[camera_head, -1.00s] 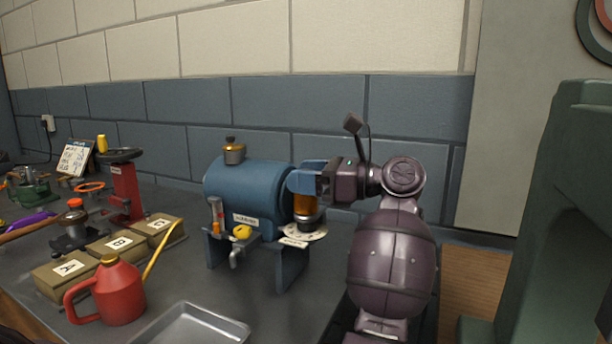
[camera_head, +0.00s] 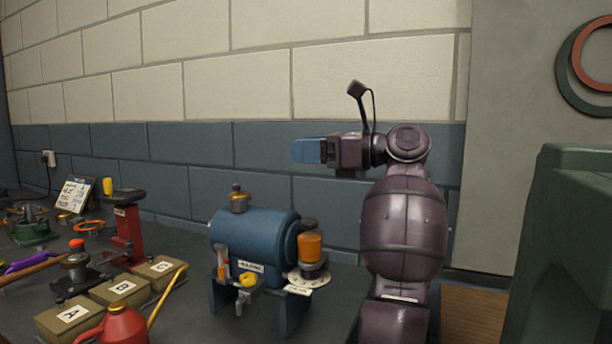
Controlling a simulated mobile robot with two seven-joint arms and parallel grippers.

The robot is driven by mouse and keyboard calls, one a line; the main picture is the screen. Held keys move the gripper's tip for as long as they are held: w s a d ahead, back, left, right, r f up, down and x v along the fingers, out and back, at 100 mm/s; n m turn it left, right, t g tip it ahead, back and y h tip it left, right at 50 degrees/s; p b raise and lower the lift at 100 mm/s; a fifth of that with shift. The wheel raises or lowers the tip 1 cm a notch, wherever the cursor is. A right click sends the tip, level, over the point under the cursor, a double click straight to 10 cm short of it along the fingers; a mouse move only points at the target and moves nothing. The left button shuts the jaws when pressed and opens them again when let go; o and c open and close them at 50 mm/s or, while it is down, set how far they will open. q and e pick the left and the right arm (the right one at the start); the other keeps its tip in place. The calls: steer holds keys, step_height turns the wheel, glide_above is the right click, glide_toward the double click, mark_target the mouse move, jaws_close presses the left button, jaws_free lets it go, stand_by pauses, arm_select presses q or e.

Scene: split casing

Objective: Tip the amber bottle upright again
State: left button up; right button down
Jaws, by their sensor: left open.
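The amber bottle (camera_head: 310,247) stands upright at the right end of the blue tank (camera_head: 255,240), with a grey top and a dark lower part. Under it is a pale round plate (camera_head: 320,280) with markings. My left gripper (camera_head: 307,150), with blue fingers, is open and empty. It is well above the bottle, in front of the wall and pointing left. The fingers overlap in this view, so the gap between them is hidden. My right gripper is not in view.
Boxes marked A, B and C (camera_head: 160,268), a red watering can (camera_head: 118,325) and a red stand (camera_head: 130,232) are to the left of the tank. A green block-like structure (camera_head: 565,250) stands at the right. The air around my left gripper is clear.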

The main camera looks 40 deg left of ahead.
arm_select(q)
step_height(320, 180, up, 6)
steer(key=shift+f+p, duration=0.1)
steer(key=shift+p, duration=0.25)
stand_by(0.5)
